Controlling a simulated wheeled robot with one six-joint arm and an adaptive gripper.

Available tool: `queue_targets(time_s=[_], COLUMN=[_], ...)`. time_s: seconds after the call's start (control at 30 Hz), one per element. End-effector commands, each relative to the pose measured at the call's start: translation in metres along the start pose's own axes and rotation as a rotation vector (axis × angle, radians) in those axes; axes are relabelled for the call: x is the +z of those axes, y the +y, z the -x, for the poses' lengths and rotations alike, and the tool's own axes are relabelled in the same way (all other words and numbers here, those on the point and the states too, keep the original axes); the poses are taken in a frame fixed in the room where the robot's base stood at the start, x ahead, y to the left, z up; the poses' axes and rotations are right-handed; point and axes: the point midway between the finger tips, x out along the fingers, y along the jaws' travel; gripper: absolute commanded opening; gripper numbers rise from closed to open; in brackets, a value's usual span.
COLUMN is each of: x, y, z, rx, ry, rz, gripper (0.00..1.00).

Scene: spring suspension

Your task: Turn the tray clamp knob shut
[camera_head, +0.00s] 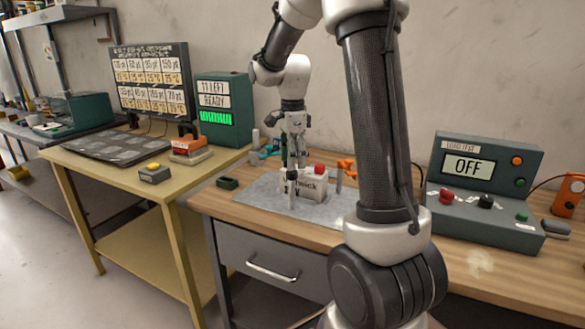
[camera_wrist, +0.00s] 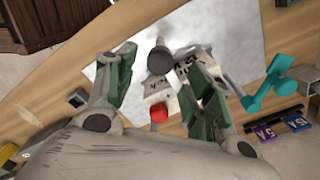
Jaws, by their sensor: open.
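A grey metal tray (camera_head: 258,194) lies flat on the wooden workbench; it also shows in the wrist view (camera_wrist: 235,30). A pale block (camera_head: 307,187) with dark lettering stands on it, with a red knob or cap (camera_head: 319,169) at its top. In the wrist view a dark grey round knob (camera_wrist: 159,60) lies between my fingers, and the red piece (camera_wrist: 159,113) is closer to my palm. I cannot tell for sure which is the clamp knob. My gripper (camera_head: 294,186) points down over the tray, its green-padded fingers (camera_wrist: 158,78) apart; contact is unclear.
An orange clamp-like piece (camera_head: 346,167) stands behind the tray. A teal tool (camera_wrist: 268,86) lies beside it in the wrist view. A control box reading OFF (camera_head: 486,170) stands at right.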

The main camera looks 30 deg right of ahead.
Motion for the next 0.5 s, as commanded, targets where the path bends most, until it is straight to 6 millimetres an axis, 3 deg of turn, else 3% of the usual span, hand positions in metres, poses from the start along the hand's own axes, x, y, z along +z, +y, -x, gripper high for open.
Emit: queue_targets(time_s=[0.2,0.5], x=[0.000,0.000], y=[-0.001,0.000], z=[0.050,0.081], rx=[-0.005,-0.001], ry=[-0.001,0.000], rz=[0.000,0.000], gripper=[0.53,0.53])
